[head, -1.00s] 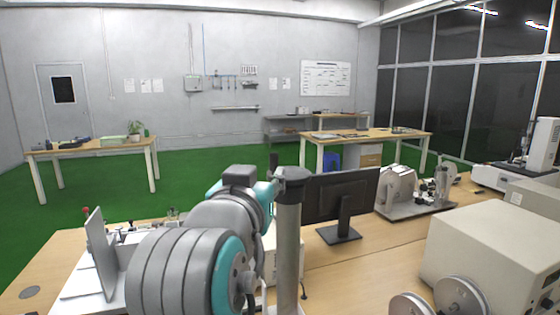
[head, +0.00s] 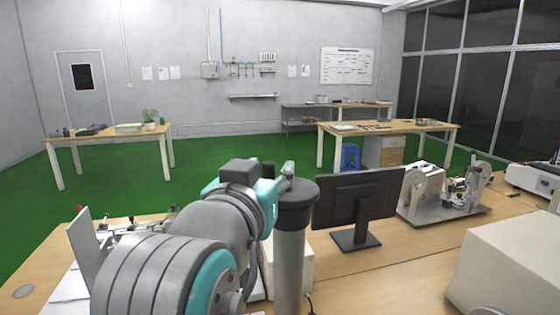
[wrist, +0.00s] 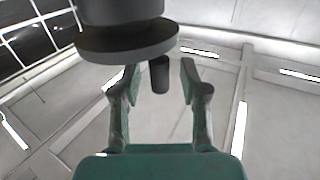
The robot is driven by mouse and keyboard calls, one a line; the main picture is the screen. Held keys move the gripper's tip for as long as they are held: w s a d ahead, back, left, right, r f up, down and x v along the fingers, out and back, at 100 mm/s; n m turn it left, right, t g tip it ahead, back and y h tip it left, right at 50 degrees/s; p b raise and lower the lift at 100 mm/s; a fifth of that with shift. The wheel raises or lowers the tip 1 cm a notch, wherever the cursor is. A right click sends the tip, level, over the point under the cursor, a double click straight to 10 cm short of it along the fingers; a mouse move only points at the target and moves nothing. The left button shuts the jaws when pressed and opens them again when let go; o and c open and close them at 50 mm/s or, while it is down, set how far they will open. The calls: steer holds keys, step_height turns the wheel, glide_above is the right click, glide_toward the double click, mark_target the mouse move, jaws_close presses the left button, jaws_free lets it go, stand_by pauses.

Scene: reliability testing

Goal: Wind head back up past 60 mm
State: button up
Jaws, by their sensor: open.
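A grey upright column (head: 289,262) with a dark round wheel-like cap (head: 297,191) stands close in front of me in the head view. In the wrist view, which looks upside down, a dark disc (wrist: 128,46) carries a short dark peg (wrist: 159,76). My gripper (wrist: 160,68) is open there, with one finger on each side of the peg and visible gaps to both. In the head view my gripper (head: 286,177) is at the cap, small and partly hidden by my wrist. No head height reading is legible.
A monitor (head: 360,203) stands right of the column on the wooden bench (head: 405,272). A white panel (head: 85,247) is at left. Green floor lies beyond.

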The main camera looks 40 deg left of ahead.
steer(key=shift+w+a, duration=0.1)
steer(key=shift+w, duration=0.2)
jaws_close()
